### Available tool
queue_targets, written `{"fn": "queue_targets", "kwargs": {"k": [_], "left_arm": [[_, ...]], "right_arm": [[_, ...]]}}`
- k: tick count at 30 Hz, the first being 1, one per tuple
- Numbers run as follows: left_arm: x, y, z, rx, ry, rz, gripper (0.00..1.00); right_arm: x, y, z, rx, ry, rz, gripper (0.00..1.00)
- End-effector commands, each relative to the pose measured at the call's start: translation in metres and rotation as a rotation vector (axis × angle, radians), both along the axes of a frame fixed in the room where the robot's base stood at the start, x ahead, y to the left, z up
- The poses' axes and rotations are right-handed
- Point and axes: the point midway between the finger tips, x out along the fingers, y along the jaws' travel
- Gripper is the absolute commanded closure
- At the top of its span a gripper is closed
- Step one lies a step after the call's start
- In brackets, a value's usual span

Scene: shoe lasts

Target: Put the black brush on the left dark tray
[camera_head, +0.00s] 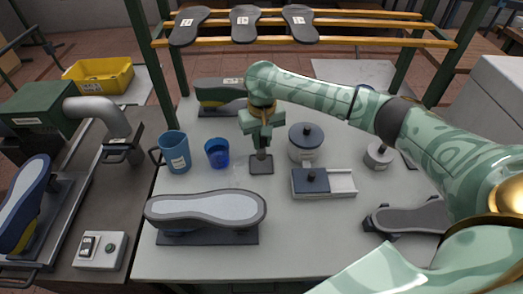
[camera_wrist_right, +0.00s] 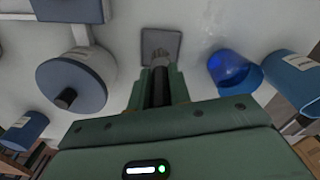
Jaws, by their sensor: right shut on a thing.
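My right gripper (camera_head: 262,139) reaches in from the right and points down over the middle of the table. It is shut on the black brush (camera_head: 261,154), whose dark handle (camera_wrist_right: 159,87) shows between the fingers in the wrist view with paler bristles at its far end. The left dark tray (camera_head: 256,170), a small dark square plate, lies right under the brush. It also shows in the wrist view (camera_wrist_right: 173,42). The brush's lower end overlaps the tray in both views; I cannot tell whether it touches. My left gripper is not in view.
Left of the tray stand a blue cup (camera_head: 217,158) and a blue jug (camera_head: 175,155). Right are a grey lidded pot (camera_head: 305,151) and a white box with a dark sliding lid (camera_head: 343,184).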

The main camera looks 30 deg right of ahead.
Motion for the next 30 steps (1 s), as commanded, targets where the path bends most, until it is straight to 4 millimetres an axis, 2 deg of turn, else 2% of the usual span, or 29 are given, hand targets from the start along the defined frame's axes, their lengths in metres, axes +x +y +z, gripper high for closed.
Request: {"fn": "queue_targets", "kwargs": {"k": [3,6,17,18,19,20,30], "left_arm": [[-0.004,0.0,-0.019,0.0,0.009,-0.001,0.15],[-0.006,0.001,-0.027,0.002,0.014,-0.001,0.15],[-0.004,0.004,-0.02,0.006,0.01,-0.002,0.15],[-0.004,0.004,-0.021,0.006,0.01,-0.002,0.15],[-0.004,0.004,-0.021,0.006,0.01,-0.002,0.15],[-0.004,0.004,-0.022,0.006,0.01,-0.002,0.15],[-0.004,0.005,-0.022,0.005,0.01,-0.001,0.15]], "right_arm": [[0.002,-0.002,-0.027,0.0,0.005,0.0,1.0],[0.002,-0.002,-0.039,-0.001,0.003,0.0,1.0],[0.002,-0.001,-0.036,-0.001,0.0,0.001,1.0],[0.002,-0.001,-0.037,-0.001,-0.001,0.001,0.69],[0.002,-0.002,-0.037,-0.001,-0.001,0.001,0.61],[0.002,-0.002,-0.037,-0.001,0.0,0.001,0.59],[0.002,-0.002,-0.031,-0.001,-0.001,-0.001,0.59]]}}
